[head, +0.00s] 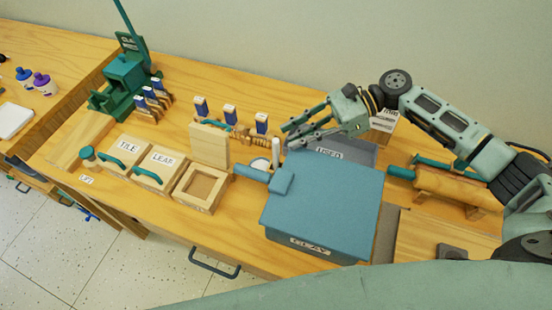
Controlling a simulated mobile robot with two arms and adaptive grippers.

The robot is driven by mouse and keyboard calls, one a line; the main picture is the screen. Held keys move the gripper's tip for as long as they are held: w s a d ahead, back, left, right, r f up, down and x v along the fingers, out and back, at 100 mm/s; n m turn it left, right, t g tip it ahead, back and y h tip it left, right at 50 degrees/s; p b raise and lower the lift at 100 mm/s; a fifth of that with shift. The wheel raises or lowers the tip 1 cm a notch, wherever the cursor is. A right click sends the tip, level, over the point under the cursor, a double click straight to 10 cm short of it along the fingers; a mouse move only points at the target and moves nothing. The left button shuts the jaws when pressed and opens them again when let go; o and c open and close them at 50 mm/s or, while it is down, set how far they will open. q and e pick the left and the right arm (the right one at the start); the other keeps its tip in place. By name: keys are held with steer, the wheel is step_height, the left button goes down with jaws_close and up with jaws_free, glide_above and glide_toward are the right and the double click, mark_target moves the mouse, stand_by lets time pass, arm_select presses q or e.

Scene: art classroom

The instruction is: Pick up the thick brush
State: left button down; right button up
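My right gripper (288,137) reaches in from the right above the worktable (330,108). Its fingers point left and look apart, with nothing seen between them. Just left of the fingertips lies a turned wooden tool (250,138). A white upright cylinder (276,153) stands just below and left of them. I cannot tell for certain which item is the thick brush; it may be small or hidden behind the gripper. My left gripper is not in view.
A blue box labelled CLAY (325,205) stands below the gripper, before a grey tray labelled USED (352,151). Boxes labelled TILE (127,146) and LEAF (163,158) stand left. A wooden roller (447,184) lies right. A green press (122,75) stands back left.

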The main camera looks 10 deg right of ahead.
mark_target(276, 160)
steer(key=p+x, duration=0.1)
steer(key=x, duration=0.3)
steer(key=shift+w+a+f, duration=0.1)
steer(key=shift+a+f, duration=0.05)
steer(key=shift+c, duration=0.4)
jaws_close()
